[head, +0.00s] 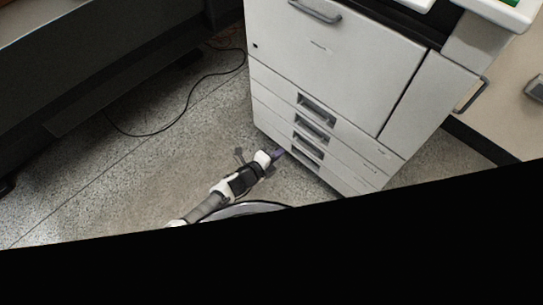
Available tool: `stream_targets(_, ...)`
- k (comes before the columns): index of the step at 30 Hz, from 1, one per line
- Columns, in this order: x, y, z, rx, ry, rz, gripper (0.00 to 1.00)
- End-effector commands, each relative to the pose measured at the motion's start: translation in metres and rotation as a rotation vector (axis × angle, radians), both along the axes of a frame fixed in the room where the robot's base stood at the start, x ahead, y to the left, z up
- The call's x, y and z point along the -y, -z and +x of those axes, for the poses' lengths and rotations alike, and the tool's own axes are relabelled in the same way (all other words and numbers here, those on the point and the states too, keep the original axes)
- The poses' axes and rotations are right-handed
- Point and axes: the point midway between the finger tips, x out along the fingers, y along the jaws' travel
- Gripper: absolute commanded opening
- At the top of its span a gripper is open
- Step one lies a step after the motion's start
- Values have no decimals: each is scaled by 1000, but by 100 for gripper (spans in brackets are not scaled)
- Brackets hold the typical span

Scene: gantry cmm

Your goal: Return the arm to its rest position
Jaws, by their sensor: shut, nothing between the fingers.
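My arm reaches up from the lower middle of the head view, over the speckled floor. My gripper (278,155) is at its end, shut and empty. It is in front of the lower drawers of a white cabinet-like machine (335,50). I cannot tell whether the fingertips touch the drawer fronts or are apart from them.
The white machine has several drawers with recessed handles (311,128). A black cable (178,92) lies on the floor to the left. A dark bench-like structure (110,60) fills the upper left. The floor (150,160) left of my arm is clear. Black covers the bottom of the view.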

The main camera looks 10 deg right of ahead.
Motion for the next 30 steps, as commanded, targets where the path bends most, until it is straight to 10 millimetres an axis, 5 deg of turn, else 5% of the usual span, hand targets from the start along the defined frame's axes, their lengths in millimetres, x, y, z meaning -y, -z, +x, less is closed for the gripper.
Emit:
stream_targets(6,-20,-8,-15,0,-1,0,0)
stream_targets(18,-22,-16,-18,0,1,0,0)
stream_targets(30,-22,-134,-18,0,1,0,0)
